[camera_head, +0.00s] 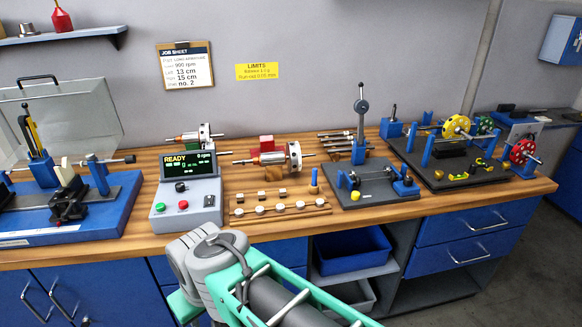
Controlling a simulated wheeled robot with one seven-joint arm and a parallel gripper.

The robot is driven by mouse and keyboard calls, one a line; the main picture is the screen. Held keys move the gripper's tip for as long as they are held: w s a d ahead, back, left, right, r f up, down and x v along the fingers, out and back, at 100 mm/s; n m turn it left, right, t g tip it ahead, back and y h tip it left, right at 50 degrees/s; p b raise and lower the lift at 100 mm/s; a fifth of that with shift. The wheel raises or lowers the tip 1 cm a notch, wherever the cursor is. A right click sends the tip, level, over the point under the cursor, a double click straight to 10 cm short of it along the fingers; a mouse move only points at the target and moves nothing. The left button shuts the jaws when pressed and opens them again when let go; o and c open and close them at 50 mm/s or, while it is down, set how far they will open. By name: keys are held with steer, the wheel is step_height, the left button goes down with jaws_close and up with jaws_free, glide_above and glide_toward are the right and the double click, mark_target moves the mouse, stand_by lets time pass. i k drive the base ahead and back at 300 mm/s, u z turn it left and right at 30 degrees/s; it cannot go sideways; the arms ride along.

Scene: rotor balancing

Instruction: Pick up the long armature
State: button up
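Two armatures with copper-coloured and silver parts lie on the wooden bench. The longer-looking armature (272,157) rests across wooden supports in the middle, its thin shaft lying roughly left to right. A second, shorter-looking armature (196,137) lies behind the control box, which hides part of what is under it. I cannot tell their true lengths for certain from this angle. My arm shows at the bottom centre, in front of the bench and apart from both armatures. My gripper's fingers are not in view.
A control box (187,194) reading READY stands left of the longer-looking armature. A wooden strip with small parts (277,204) lies in front of it. A blue balancing machine (80,220) fills the left; fixtures (372,187) and wheel rotors (457,126) stand right. A red block (266,143) stands behind.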

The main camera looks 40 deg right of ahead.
mark_target(293, 158)
steer(key=z, duration=0.65)
steer(key=i, duration=1)
steer(key=u, duration=0.05)
